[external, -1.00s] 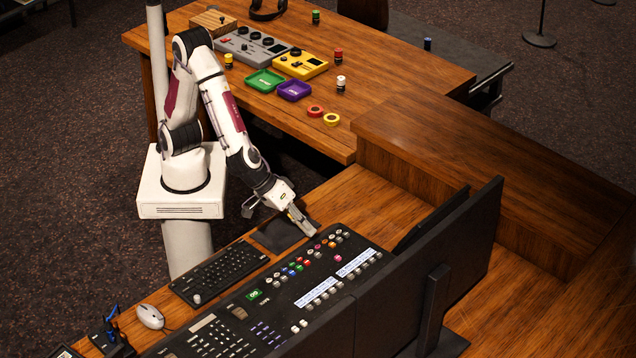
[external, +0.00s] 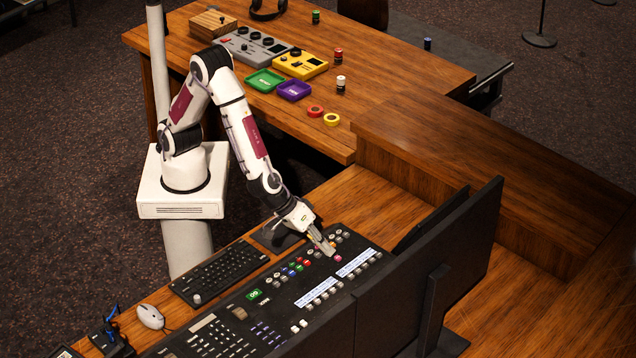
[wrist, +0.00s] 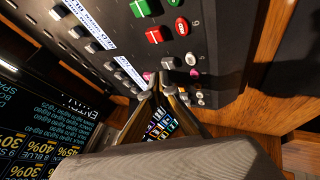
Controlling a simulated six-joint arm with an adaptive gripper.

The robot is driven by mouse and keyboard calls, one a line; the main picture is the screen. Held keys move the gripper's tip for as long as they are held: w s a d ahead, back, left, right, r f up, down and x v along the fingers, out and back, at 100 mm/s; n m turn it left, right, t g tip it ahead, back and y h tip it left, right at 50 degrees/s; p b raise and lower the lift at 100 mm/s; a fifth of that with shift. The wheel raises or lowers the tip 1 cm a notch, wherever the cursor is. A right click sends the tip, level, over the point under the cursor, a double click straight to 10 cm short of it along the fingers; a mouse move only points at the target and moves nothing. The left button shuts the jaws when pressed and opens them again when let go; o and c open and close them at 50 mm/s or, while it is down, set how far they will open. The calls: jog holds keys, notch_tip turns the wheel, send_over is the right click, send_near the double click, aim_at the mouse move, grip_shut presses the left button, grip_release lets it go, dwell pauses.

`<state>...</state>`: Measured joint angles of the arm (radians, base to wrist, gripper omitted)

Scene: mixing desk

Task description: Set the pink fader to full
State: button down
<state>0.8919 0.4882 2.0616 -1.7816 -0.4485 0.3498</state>
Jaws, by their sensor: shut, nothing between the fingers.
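The pink fader cap (external: 338,259) is on the black mixing desk (external: 374,246), near the row of grey faders. My gripper (external: 331,253) is shut and empty, pointing down with its fingertips right beside the pink cap. In the wrist view my gripper's fingertips (wrist: 160,82) are close together over the desk, and a small part of the pink cap (wrist: 146,76) shows just beyond the left one. The fingertips hide the rest of it. I cannot tell whether they touch the cap.
Red, green, blue and white buttons (external: 297,264) lie left of my gripper. Two white label strips (external: 318,292) run along the grey faders. Large black monitors (external: 440,270) stand close on the right. A keyboard (external: 220,273) and mouse (external: 150,316) lie on the left.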

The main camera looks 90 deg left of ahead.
jog(key=shift+w+d+f, duration=0.1)
jog(key=shift+w, duration=0.05)
dwell(0.3)
jog(key=shift+w+d, duration=0.9)
jog(key=v, duration=1)
jog(key=shift+d, duration=0.1)
dwell(0.8)
